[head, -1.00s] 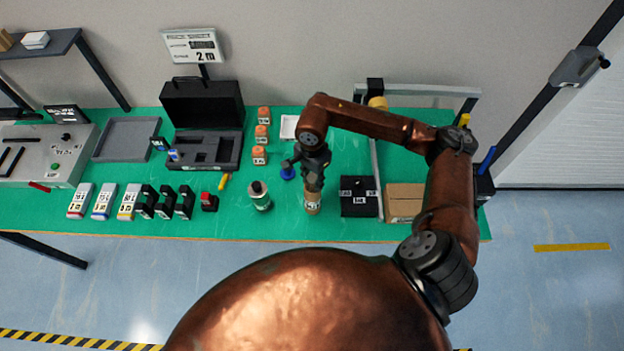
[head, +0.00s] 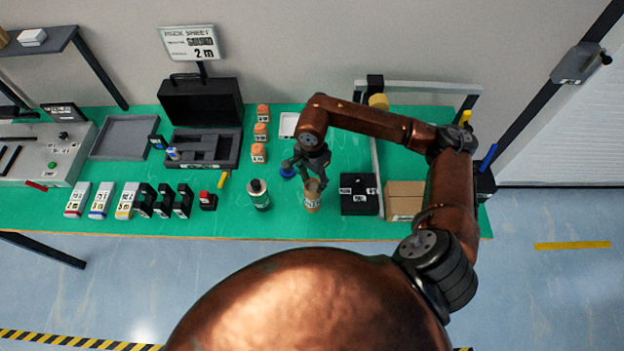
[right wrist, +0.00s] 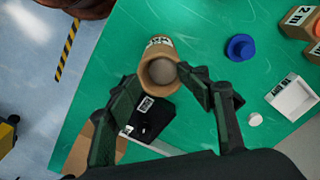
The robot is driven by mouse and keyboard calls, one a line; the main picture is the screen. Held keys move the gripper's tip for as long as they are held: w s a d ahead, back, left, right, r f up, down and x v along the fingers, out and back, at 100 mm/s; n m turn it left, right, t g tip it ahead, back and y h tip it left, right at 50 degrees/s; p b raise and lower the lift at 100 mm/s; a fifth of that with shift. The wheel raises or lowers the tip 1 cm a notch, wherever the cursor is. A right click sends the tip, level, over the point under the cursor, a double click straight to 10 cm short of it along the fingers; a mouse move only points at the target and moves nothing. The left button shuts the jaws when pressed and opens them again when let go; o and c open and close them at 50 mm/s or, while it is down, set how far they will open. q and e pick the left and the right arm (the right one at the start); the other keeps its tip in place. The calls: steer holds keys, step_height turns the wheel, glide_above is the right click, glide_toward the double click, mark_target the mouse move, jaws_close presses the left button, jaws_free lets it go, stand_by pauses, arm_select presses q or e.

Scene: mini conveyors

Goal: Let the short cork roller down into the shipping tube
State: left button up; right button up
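The shipping tube (head: 312,201) is a tan cardboard cylinder with a printed label, standing upright near the table's front edge. The right wrist view looks down at its open mouth (right wrist: 149,62). A rounded grey-brown surface shows inside the mouth; I cannot tell for sure whether it is the cork roller or the tube's inside. My right gripper (head: 314,181) is just above the tube, with its fingers spread. My left gripper is not in view.
A blue cap (head: 287,171) lies left of the tube. A black box (head: 358,208) and a cardboard box (head: 404,197) stand to the right.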

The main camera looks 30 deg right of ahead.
stand_by(0.6)
steer(key=shift+r, duration=0.25)
step_height(320, 180, up, 12)
steer(key=shift+f, duration=0.2)
stand_by(0.8)
